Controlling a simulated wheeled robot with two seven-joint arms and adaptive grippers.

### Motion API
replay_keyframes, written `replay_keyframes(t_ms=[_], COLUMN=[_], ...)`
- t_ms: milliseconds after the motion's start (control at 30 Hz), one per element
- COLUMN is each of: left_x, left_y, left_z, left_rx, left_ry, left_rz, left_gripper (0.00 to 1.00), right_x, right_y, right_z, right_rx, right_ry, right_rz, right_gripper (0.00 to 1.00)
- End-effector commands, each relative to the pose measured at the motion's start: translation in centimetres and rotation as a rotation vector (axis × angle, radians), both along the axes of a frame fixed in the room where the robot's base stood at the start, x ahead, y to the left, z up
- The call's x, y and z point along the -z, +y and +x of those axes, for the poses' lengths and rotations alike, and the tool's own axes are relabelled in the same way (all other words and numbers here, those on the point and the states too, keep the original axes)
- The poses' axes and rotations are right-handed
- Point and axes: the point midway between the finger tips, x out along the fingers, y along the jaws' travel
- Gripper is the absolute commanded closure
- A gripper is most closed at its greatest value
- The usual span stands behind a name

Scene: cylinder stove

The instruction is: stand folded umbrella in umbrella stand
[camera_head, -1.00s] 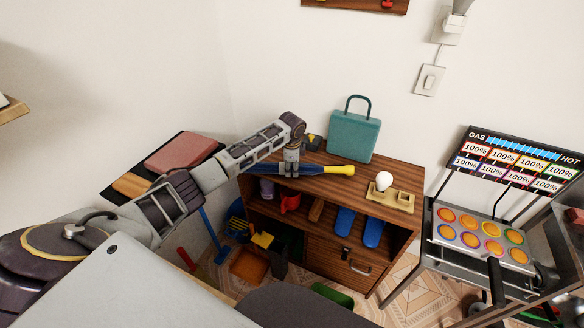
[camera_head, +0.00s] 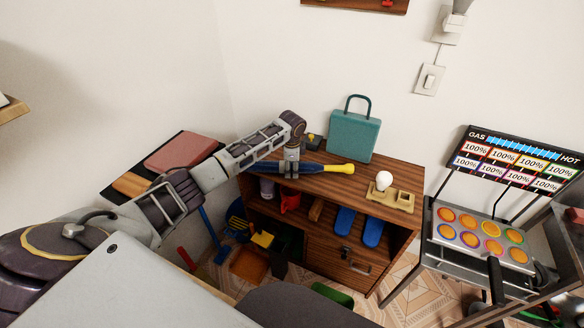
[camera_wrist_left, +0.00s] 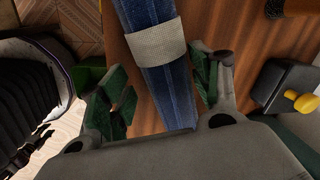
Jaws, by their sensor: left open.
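The folded umbrella (camera_head: 318,168), blue with a yellow handle, lies across the top of the wooden cabinet. My left gripper (camera_head: 291,172) is over its blue part, pointing down. In the left wrist view, the open fingers of my left gripper (camera_wrist_left: 163,88) are on either side of the blue umbrella (camera_wrist_left: 160,95), which has a pale band round it. I cannot tell whether they touch it. A dark ribbed container (camera_wrist_left: 28,90) with a pale rim is at the left of the wrist view; it may be the umbrella stand. My right gripper is not in view.
On the cabinet (camera_head: 408,215) stand a teal bag (camera_head: 354,137), a white bulb on a wooden base (camera_head: 391,197) and a small dark box with a yellow knob (camera_wrist_left: 286,88). Its shelf holds blue slippers (camera_head: 373,231). A grill-like stand (camera_head: 478,243) is at the right.

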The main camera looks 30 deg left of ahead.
Motion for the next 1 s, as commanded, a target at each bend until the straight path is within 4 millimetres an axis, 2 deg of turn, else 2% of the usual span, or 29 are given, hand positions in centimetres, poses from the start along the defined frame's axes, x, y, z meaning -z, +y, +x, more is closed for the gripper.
replay_keyframes(t_ms=[267,700,1000], left_x=[-3.0,-9.3,-11.5], left_y=[-0.2,-0.7,-0.8], left_z=[-0.4,-1.3,-1.6], left_rx=[0.001,0.001,-0.001], left_ry=[-0.003,-0.002,-0.001], left_rz=[-0.001,-0.001,0.000], left_gripper=[0.37,0.37,0.37], right_x=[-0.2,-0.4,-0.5], right_y=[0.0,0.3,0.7], right_z=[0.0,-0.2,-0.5], right_rx=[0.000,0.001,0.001], right_ry=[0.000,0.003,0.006], right_rz=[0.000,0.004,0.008], right_gripper=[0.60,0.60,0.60])
